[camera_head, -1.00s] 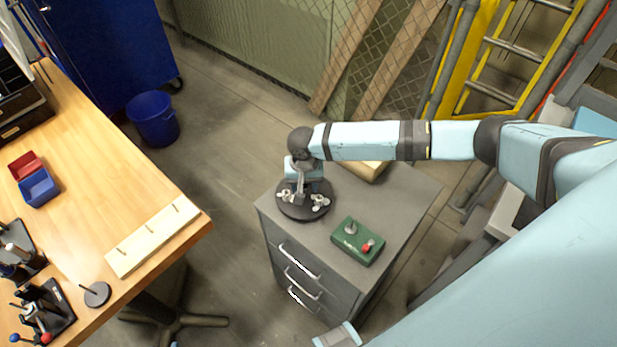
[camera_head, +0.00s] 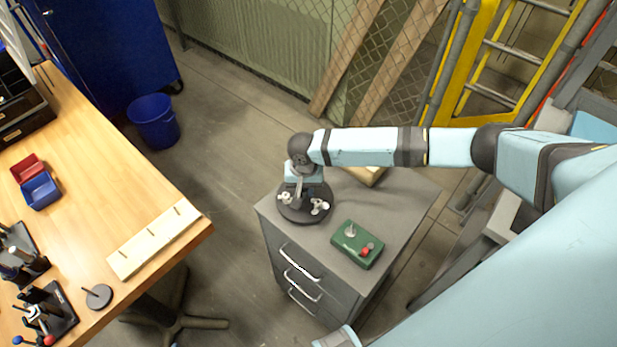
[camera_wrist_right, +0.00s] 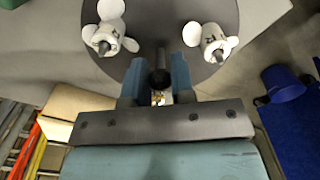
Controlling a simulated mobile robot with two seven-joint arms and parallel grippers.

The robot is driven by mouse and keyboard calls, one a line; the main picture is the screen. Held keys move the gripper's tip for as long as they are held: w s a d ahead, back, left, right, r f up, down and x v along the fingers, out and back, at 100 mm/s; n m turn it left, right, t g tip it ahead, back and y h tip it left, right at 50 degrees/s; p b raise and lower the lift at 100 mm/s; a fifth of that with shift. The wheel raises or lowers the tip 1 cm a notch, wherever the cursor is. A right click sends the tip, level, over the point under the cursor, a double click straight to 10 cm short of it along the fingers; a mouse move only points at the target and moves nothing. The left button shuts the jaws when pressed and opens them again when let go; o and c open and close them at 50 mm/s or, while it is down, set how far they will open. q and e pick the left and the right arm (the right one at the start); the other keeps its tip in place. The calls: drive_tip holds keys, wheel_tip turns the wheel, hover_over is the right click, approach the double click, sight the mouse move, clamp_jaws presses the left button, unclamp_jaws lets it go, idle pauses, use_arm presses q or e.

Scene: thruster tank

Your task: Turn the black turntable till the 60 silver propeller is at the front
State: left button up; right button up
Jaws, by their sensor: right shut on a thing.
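The black turntable (camera_head: 305,216) lies flat on the grey drawer cabinet, and it also shows in the wrist view (camera_wrist_right: 178,30). Two silver-white propellers stand on it in the wrist view, one at left (camera_wrist_right: 110,32) and one at right (camera_wrist_right: 208,38). Their small marks are too blurred to read surely. My right gripper (camera_head: 299,190) is low over the turntable, fingers downward. In the wrist view its fingers are shut on a dark round-topped post (camera_wrist_right: 160,78) at the turntable. A small brassy bit shows between the fingers; the rest there is hidden. My left gripper is out of view.
A green control box (camera_head: 357,243) with a red knob sits on the cabinet (camera_head: 395,205) close to the turntable. A pale wooden block (camera_head: 370,176) lies behind, partly under my arm. A wooden workbench (camera_head: 100,180) stands to the left, across a floor gap.

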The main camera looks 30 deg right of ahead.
drive_tip(key=shift+r+m+p, duration=0.1)
drive_tip(key=shift+m+p, duration=0.9)
drive_tip(key=shift+p, duration=0.35)
drive_tip(key=shift+m+p, duration=0.4)
drive_tip(key=shift+p, duration=0.2)
drive_tip(key=shift+m+p, duration=1.2)
drive_tip(key=shift+p, duration=0.35)
drive_tip(key=shift+m+p, duration=0.5)
drive_tip(key=shift+p, duration=0.05)
drive_tip(key=shift+m+p, duration=1.7)
drive_tip(key=shift+p, duration=0.3)
